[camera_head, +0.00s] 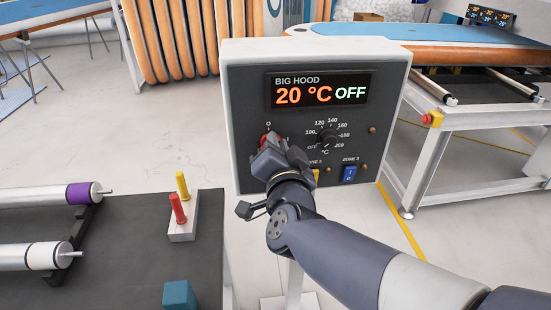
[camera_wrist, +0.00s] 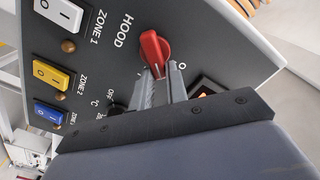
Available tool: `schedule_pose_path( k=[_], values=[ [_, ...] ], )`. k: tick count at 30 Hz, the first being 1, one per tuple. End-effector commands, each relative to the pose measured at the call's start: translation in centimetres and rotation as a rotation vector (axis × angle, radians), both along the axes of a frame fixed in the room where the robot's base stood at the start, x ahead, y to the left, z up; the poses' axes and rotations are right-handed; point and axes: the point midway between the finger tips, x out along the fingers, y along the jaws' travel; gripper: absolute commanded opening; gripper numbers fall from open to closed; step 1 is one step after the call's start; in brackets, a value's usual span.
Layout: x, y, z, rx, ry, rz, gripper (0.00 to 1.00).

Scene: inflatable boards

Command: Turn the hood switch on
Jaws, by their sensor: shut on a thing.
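The red hood switch (camera_wrist: 153,46) is a rotary knob on the dark panel of the control box (camera_head: 240,110), beside the word HOOD in the wrist view. In the head view the red knob (camera_head: 266,140) shows only in part above my gripper (camera_head: 270,150), which hides the rest. In the wrist view the two grey fingers of my gripper (camera_wrist: 160,72) are closed on the red knob at their tips. The display (camera_head: 320,91) reads BIG HOOD, 20 °C and OFF.
A temperature dial (camera_head: 326,139) sits right of the knob. White (camera_wrist: 60,12), yellow (camera_wrist: 53,78) and blue (camera_wrist: 49,115) zone switches line the panel. A dark-topped bench (camera_head: 130,255) with rollers stands left; a board table (camera_head: 470,140) stands behind right.

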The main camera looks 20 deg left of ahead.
Motion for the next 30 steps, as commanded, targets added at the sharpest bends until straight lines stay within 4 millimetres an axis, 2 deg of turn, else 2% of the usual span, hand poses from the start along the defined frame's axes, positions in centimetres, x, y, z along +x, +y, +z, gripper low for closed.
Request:
schedule_pose_path(
  k=[1,18,30],
  values=[
    [0.03,-0.08,-0.60,0.040,0.019,0.000,0.00],
    [0.30,-0.54,-1.31,0.499,0.273,0.000,0.00],
    [0.33,-0.58,-1.59,0.699,0.386,0.000,0.00]
  ],
)
